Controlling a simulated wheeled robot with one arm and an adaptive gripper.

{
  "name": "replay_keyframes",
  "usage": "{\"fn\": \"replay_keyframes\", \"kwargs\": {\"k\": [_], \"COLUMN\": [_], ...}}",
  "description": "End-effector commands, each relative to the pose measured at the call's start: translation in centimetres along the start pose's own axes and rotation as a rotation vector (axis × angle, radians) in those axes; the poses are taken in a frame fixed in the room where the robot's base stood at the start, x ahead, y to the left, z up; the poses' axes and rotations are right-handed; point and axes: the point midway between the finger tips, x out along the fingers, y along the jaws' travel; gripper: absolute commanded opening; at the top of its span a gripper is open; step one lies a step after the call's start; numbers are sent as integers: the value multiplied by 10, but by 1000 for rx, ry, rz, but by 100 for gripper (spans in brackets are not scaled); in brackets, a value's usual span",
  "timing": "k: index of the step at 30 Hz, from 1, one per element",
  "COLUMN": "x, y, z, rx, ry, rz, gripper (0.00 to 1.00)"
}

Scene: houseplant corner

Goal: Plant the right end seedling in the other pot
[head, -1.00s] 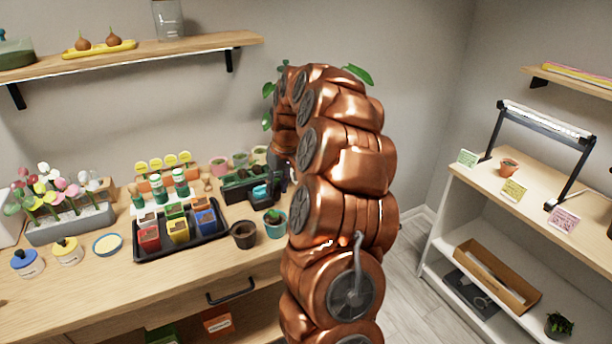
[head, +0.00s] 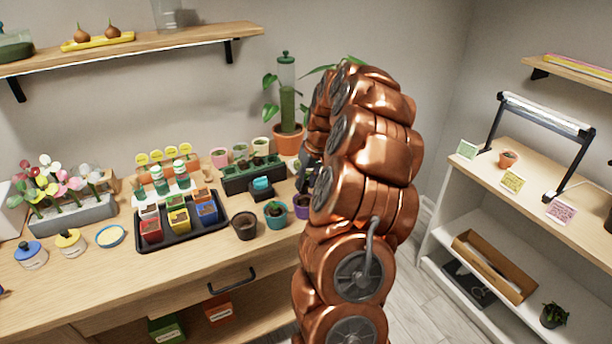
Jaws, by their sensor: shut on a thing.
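My gripper (head: 308,178) is dark and partly covered by my copper-coloured arm. It points down just above a purple pot (head: 302,207) at the right of the bench. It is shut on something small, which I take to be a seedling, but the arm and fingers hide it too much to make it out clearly. A dark brown pot (head: 244,228) stands to the left with dark soil and no plant visible. A teal pot (head: 275,216) between them holds a small green plant. A dark green seedling tray (head: 238,184) lies behind.
A black tray (head: 150,240) of coloured pots stands left of the brown pot. A tall leafy plant in a terracotta pot (head: 288,140) stands behind my gripper. A small blue-topped item (head: 262,186) sits before the seedling tray. The bench's front strip is clear.

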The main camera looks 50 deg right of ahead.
Motion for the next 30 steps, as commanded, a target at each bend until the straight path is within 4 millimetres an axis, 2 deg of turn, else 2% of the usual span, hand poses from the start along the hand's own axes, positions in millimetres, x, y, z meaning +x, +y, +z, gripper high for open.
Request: {"fn": "replay_keyframes", "kwargs": {"k": [8, 30], "x": [22, 21], "y": [4, 4], "z": [4, 5], "rx": [1, 0], "ry": [0, 0], "rz": [0, 0], "gripper": [17, 17]}}
